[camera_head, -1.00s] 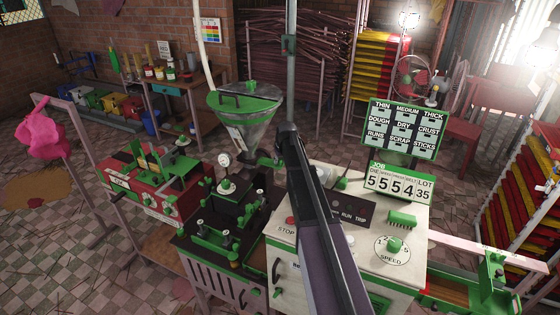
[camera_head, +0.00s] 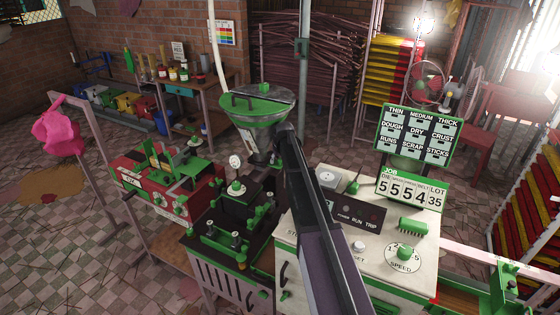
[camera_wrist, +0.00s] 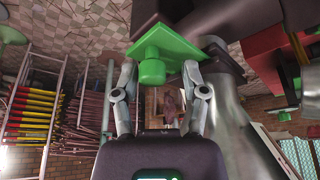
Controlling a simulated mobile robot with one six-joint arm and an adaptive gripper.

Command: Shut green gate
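A green gate plate with a round knob (camera_wrist: 152,71) shows in the wrist view, in front of my gripper. My gripper (camera_wrist: 158,72) is open, one finger on each side of the knob; I cannot tell whether either finger touches the green part. In the head view the metal hopper (camera_head: 262,137) with its green lid stands at the middle, left of my arm. A small green part shows under the hopper's lower end (camera_head: 270,158). My fingertips are hidden behind my arm there.
A white control cabinet (camera_head: 385,275) with a speed dial stands right of my arm. A dark machine with green fittings (camera_head: 222,240) and a red machine (camera_head: 150,190) stand at the left. A green label board (camera_head: 418,135) rises behind the cabinet. A pole (camera_head: 302,75) stands behind the hopper.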

